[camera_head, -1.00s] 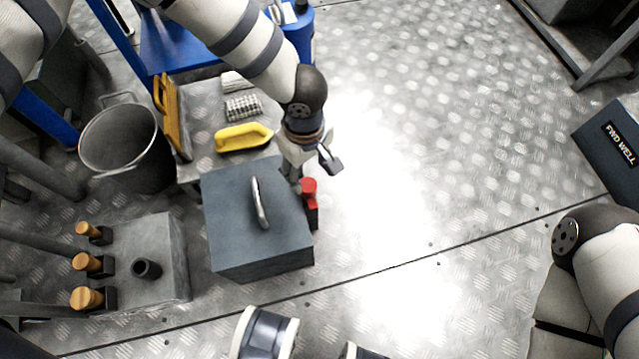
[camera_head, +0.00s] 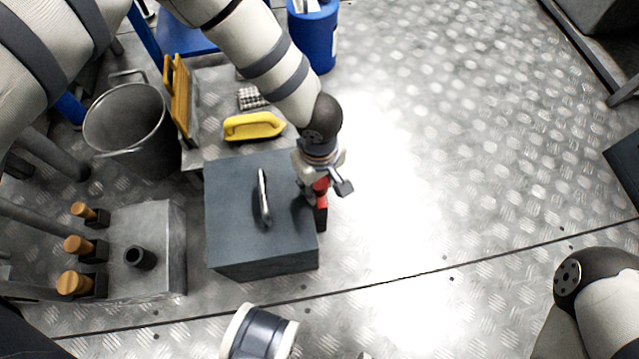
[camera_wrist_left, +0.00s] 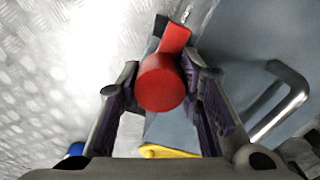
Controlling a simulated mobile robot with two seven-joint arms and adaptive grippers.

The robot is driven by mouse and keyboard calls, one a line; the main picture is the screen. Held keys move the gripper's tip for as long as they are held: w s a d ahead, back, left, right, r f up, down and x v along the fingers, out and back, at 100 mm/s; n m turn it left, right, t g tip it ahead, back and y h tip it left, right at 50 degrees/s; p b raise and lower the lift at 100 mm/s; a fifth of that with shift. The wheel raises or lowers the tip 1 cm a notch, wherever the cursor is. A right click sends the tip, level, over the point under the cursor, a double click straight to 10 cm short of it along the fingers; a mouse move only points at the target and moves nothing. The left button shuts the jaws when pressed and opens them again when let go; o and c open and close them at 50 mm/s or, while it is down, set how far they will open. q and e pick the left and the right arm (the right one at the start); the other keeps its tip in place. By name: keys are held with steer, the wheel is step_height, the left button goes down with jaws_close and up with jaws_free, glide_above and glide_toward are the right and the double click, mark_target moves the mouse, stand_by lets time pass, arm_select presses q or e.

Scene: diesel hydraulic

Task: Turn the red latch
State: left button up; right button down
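The red latch (camera_head: 321,188) is on the right side of a dark grey box (camera_head: 235,225) with a metal handle (camera_head: 264,197) on its lid. In the left wrist view the latch shows as a round red knob (camera_wrist_left: 161,83) with a red arm behind it. My left gripper (camera_head: 322,190) is over the latch. Its open fingers (camera_wrist_left: 160,90) stand on both sides of the knob; the right finger looks very close to it, and contact cannot be told.
A metal bucket (camera_head: 125,125) and a block with orange-knobbed levers (camera_head: 160,225) stand left. The floor right of the box is clear.

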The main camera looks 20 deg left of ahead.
arm_select(q)
steer(key=m, duration=1.2)
steer(key=shift+m, duration=0.3)
steer(key=m, duration=0.4)
steer(key=shift+m, duration=0.4)
steer(key=o, duration=1.1)
